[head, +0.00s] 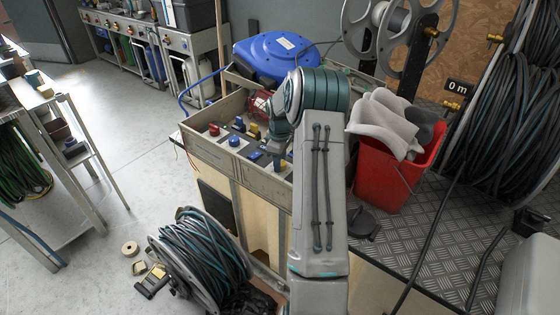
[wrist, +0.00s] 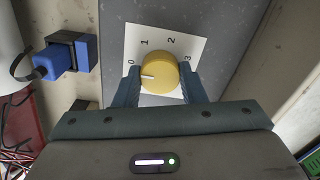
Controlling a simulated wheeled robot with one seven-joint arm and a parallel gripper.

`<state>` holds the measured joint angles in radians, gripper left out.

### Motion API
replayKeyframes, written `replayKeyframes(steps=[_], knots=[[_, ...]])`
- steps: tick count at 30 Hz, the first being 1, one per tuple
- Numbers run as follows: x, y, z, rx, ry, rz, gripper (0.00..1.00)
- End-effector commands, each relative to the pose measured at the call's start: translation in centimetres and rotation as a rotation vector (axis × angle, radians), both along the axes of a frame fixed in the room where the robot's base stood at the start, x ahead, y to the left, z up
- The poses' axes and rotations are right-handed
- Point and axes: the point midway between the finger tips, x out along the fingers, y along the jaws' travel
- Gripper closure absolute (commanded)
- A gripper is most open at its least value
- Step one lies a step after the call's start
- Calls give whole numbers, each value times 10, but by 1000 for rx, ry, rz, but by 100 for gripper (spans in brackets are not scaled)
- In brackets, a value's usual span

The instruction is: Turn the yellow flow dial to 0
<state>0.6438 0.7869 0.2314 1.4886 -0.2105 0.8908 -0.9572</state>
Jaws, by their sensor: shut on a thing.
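The yellow flow dial (wrist: 160,70) sits on a white plate (wrist: 188,38) marked 0, 1, 2 and 3 in the wrist view. Its white pointer line faces left, on the 0 side and a little below the 0 numeral. My gripper (wrist: 162,84) is shut on the dial, one finger at its left and one at its right.
A blue block-like fitting (wrist: 65,58) stands left of the dial in the wrist view. The control box (head: 222,155) holds red, blue and yellow knobs. A red bucket (head: 385,175) with cloths stands right of my arm. A blue hose reel (head: 275,55) is behind.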

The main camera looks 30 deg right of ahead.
Motion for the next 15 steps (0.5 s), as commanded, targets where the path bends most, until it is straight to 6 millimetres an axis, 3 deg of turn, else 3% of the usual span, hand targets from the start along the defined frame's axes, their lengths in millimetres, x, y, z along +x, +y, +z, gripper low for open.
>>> replayKeyframes(steps=[7, 8, 10, 15], knots=[[3, 1, 2, -1, -7, 3, 86], [2, 1, 2, -1, -7, 3, 60], [2, 1, 2, -1, -6, 3, 41], [1, 0, 1, 0, -3, 1, 41]])
